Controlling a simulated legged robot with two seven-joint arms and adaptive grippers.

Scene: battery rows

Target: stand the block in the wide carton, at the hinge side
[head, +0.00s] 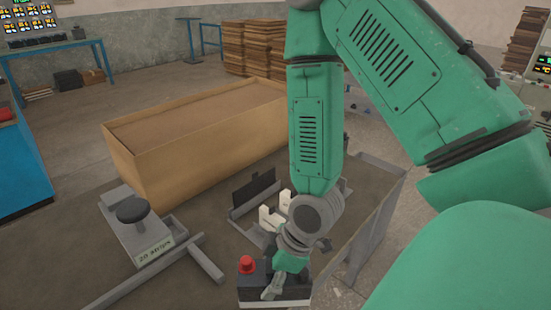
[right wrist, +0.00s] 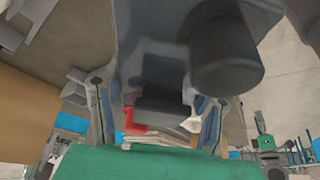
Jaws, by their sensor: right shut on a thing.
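The block (head: 272,292), dark on top with a pale lower edge and a red round cap, is at the bottom centre of the head view. My right gripper (head: 274,284) is shut on it from above. In the right wrist view, a red part (right wrist: 135,122) shows between the fingers; most of the block there is hard to make out. The wide tan carton (head: 178,168) is open-topped and stands on the table behind and left of the gripper, apart from the block. I cannot make out a hinge on it. My left gripper is not in view.
A small grey fixture with an upright dark flap (head: 253,188) and white pieces (head: 268,220) stands between the carton and my right arm. A grey device with a black knob (head: 132,210) and a label (head: 153,250) sits at the left. Grey bars lie in front of it.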

